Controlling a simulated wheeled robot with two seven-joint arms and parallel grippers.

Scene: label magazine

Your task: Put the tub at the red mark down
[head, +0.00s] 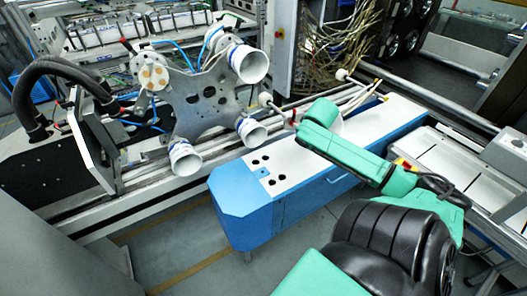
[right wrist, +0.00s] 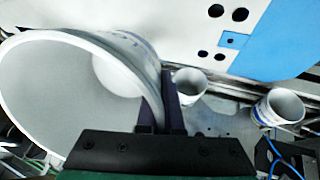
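My right gripper (right wrist: 166,112) is shut on the wall of a large white tub (right wrist: 65,85) with blue print, its open mouth filling the left of the right wrist view. In the head view my right arm reaches in from the right. Only a little of the held tub (head: 338,124) shows there, behind the green arm, above the white top of the blue cabinet (head: 240,200). I cannot clearly make out a red mark on a surface. My left gripper is not in view.
A grey plate (head: 208,98) carries white tubs at its arms, at the upper right (head: 248,64), lower right (head: 250,132) and lower left (head: 184,158). The cabinet's white top has several black holes at its left end. Loose cables (head: 345,35) hang behind.

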